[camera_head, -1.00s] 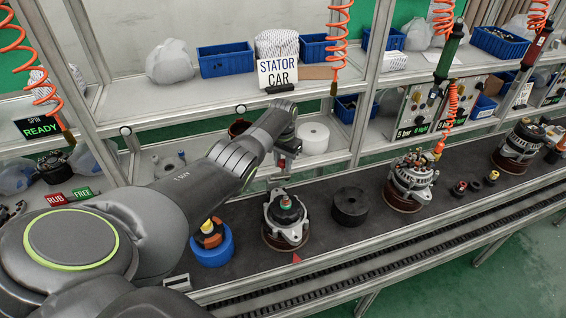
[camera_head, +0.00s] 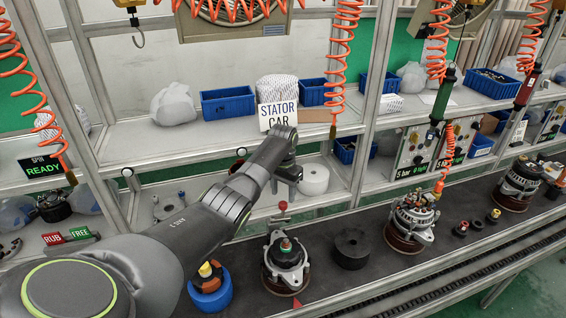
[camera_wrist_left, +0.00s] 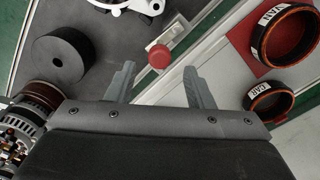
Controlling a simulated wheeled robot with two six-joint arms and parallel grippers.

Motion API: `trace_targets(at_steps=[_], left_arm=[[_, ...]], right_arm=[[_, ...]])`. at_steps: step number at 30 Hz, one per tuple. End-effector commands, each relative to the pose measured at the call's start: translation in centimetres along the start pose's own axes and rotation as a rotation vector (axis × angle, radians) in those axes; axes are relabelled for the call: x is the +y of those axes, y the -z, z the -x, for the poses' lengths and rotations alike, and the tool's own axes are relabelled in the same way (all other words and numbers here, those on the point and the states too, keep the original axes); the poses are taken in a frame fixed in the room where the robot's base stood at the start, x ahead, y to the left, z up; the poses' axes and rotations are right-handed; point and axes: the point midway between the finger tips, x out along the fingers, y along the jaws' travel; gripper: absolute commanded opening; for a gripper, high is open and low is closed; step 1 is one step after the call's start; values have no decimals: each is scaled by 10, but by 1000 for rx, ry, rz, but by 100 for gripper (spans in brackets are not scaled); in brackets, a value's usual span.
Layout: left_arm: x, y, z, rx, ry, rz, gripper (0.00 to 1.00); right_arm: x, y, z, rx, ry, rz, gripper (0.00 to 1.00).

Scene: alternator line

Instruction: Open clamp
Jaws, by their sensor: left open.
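The clamp's red knob (camera_head: 283,205) stands on a small light base (camera_head: 281,217) behind the silver alternator housing (camera_head: 272,268) on the dark bench. In the wrist view the round red knob (camera_wrist_left: 159,56) lies ahead of my fingers, with a pale metal piece beside it. My left gripper (camera_head: 288,188) hangs above and behind the knob, apart from it. In the wrist view the left gripper (camera_wrist_left: 158,88) is open, with an empty gap between its fingers. The clamp's jaw is too small to make out. My right gripper is not in view.
A black ring (camera_head: 352,250) and another alternator (camera_head: 412,222) stand to the right on the bench. A blue ring (camera_head: 211,292) is at the left. Rings marked VAN (camera_wrist_left: 285,28) and CAR (camera_wrist_left: 268,102) show in the wrist view. A shelf with a STATOR CAR sign (camera_head: 278,116) is behind.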

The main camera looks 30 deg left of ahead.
Motion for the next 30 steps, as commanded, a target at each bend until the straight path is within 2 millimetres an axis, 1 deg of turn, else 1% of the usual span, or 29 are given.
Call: trace_targets(at_steps=[9,12,15,18,21,30], left_arm=[[-1,1,72,6,2,1,48],[0,0,91,4,1,1,48],[0,1,105,4,1,1,48],[0,0,114,2,1,1,48],[0,0,119,1,0,1,48],[0,0,120,0,0,1,48]], right_arm=[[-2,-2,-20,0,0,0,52],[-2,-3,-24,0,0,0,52],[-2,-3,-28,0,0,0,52],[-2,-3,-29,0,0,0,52],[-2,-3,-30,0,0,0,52],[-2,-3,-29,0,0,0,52]])
